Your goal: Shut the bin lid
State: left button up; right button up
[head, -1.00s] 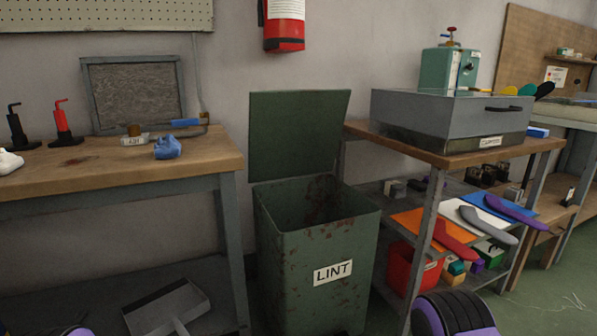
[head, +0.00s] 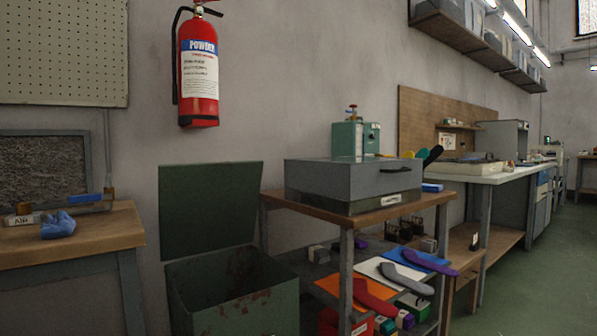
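The green metal bin (head: 245,308) stands on the floor between two benches, its top open and its inside rust-stained. Its green lid (head: 210,208) stands upright at the back of the bin, leaning near the wall. The lower front of the bin and its label are cut off by the picture's bottom edge. Neither of my grippers shows in the head view.
A bench with a grey box (head: 350,183) and loaded shelves stands close on the right. A fire extinguisher (head: 198,70) hangs above. Open floor (head: 540,270) lies far right.

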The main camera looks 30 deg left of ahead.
aim_at(208, 206)
jog(key=z, duration=0.2)
jog(key=i, duration=1.15)
jog(key=u, duration=3.25)
